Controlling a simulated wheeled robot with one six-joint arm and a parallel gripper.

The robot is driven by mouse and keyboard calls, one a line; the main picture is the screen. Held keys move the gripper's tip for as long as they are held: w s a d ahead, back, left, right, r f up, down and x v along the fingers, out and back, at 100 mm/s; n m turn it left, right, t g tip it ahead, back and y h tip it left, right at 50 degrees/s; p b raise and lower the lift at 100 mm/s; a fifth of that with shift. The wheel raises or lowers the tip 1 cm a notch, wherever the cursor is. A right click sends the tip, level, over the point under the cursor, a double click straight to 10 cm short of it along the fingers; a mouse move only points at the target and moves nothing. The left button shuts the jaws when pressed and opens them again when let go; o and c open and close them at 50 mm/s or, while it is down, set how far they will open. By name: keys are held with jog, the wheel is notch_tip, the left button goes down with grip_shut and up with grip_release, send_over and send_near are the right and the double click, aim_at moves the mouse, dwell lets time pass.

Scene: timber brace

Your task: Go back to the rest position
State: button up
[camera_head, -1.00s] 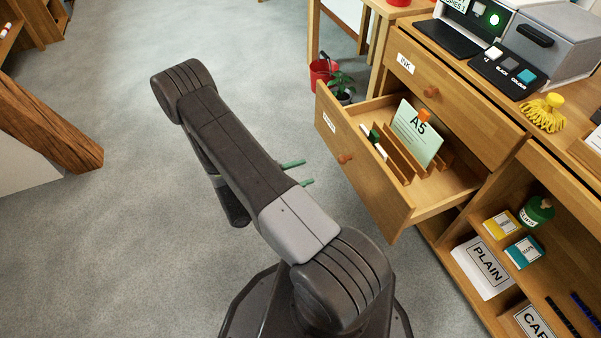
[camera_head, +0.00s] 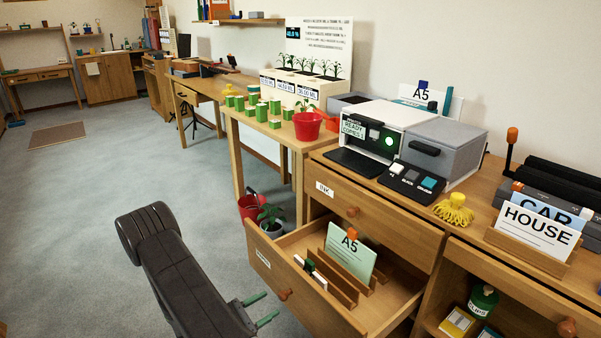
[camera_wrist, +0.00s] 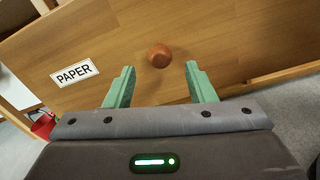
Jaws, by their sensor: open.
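My gripper (camera_wrist: 160,84) is open and empty in the wrist view, its two green fingers apart. Beyond the fingers is the wooden front of the paper drawer (camera_wrist: 215,40), with a round knob (camera_wrist: 159,55) that shows between the fingertips and a PAPER label (camera_wrist: 75,73). I cannot tell the exact gap, but the fingers do not close on the knob. In the head view my gripper's green fingertips (camera_head: 258,309) show left of the pulled-out drawer (camera_head: 300,287). My dark arm link hides part of the floor.
The open drawer holds an A5 card (camera_head: 350,255) and pens in wooden dividers. Above stand a printer (camera_head: 375,135) and a yellow tassel-like object (camera_head: 454,210).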

aim_at(280, 298)
jog(key=shift+b+x, duration=0.55)
jog(key=shift+x, duration=2.65)
